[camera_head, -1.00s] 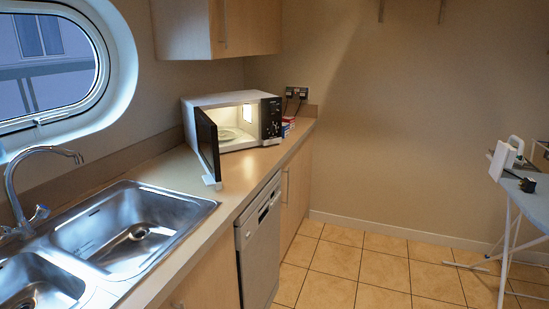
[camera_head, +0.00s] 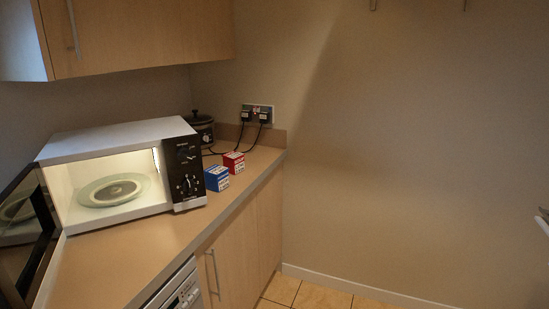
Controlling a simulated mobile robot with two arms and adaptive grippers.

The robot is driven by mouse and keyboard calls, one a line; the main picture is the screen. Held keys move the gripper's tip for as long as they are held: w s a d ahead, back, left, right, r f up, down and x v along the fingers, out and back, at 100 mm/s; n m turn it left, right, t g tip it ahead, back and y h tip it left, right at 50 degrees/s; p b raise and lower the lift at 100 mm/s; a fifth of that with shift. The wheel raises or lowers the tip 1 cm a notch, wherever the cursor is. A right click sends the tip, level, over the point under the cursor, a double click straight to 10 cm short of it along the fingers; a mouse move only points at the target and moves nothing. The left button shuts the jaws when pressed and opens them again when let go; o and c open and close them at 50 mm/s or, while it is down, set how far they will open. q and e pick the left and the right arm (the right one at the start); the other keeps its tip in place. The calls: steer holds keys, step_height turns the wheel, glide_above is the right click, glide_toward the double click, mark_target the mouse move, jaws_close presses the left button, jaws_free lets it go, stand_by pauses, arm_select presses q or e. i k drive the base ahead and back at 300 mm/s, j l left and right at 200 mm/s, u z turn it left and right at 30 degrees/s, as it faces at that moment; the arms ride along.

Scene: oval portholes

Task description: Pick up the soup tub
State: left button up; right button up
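I cannot make out a soup tub in this view. The microwave (camera_head: 120,143) stands on the counter at the left with its door (camera_head: 28,235) swung open. Its lit inside holds a round glass turntable plate (camera_head: 113,190), and I see no tub on it.
A blue box (camera_head: 217,178) and a red box (camera_head: 233,162) stand right of the microwave. A dark lidded cooker (camera_head: 201,130) is behind them, near a wall socket (camera_head: 258,113) with plugs and cords. The front counter (camera_head: 130,250) is clear. A cupboard (camera_head: 140,35) hangs above.

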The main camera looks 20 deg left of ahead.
mark_target(235, 160)
steer(key=i+u, duration=0.35)
steer(key=i, duration=0.2)
steer(key=i+l+u, duration=0.2)
steer(key=i+u, duration=0.15)
steer(key=i, duration=0.15)
